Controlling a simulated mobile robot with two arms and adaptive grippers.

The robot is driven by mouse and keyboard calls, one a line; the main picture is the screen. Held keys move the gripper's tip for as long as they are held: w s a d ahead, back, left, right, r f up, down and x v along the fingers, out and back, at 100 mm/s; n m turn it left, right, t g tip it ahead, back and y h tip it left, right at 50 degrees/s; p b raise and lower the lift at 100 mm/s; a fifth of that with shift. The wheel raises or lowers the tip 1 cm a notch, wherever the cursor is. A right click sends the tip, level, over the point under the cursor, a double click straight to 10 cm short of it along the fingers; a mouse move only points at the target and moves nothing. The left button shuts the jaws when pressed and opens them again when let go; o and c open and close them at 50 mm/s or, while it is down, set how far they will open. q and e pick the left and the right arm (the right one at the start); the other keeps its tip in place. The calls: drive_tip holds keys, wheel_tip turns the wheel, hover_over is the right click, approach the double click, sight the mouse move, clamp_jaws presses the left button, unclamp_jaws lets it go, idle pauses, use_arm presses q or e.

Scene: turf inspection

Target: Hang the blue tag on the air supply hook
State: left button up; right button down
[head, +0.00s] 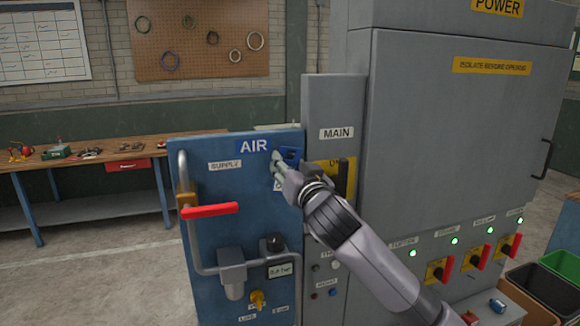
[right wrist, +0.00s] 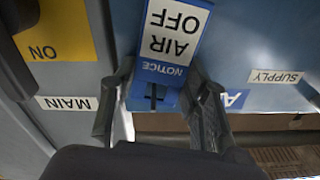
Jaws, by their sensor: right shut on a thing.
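The blue tag (head: 291,154) is in my right gripper (head: 279,168), in front of the upper right part of the blue air panel (head: 225,215). In the right wrist view the tag (right wrist: 176,35) reads "NOTICE AIR OFF" upside down. Its blue end with a dark slot sits between the two fingers (right wrist: 157,105), which are shut on it. The air supply hook cannot be made out; the gripper and tag cover that part of the panel. I cannot tell whether the tag touches the panel. My left gripper is in neither view.
A pipe with a red lever (head: 210,210) runs down the panel's left side. The grey MAIN column (head: 335,100) with a dark handle (head: 343,178) stands close right of the gripper, beside the large power cabinet (head: 450,130). A workbench (head: 90,150) stands behind left.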

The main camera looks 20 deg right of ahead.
drive_tip(key=c, duration=0.8)
unclamp_jaws()
drive_tip(key=shift+c, duration=0.2)
